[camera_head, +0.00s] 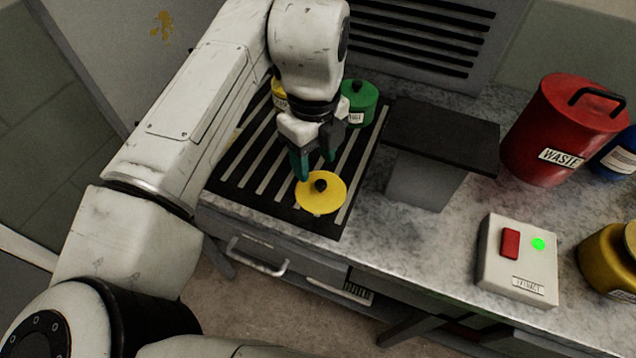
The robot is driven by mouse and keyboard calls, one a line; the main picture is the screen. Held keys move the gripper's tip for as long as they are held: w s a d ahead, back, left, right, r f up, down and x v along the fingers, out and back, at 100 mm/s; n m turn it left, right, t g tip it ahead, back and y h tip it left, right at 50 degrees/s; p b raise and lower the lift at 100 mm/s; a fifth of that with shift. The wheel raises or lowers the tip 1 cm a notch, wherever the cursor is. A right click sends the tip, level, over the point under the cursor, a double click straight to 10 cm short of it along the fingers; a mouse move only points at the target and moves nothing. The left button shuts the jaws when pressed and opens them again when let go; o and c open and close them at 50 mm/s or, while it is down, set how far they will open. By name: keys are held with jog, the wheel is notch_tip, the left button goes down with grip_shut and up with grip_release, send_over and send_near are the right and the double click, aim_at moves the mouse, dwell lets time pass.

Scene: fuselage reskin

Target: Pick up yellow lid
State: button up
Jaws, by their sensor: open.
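The yellow lid (322,200) is a round disc with a small black knob on top. It lies flat on the black slotted grille at the front of the bench. My gripper (317,172) is open and empty, with dark teal fingers pointing down. It appears just behind and above the lid's knob, apart from it. The exact height gap is hard to judge from this one view.
A green canister (359,103) and a partly hidden yellow container (279,93) stand behind my gripper. A dark raised platform (440,132) is to the right. Farther right are a red WASTE bin (560,135), a button box (518,262) and a yellow container (604,262).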

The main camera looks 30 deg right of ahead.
aim_at(321, 183)
jog(key=shift+s+d+f+p, duration=0.1)
jog(key=shift+d+f+p, duration=0.05)
jog(key=shift+f, duration=0.8)
jog(key=shift+s+d+f+p, duration=0.1)
jog(key=shift+s+d+f, duration=0.05)
jog(key=shift+f, duration=0.85)
jog(key=shift+s+d+f+p, duration=0.1)
jog(key=shift+d+f+p, duration=0.05)
jog(key=shift+f, duration=0.8)
jog(key=shift+c, duration=0.2)
grip_shut()
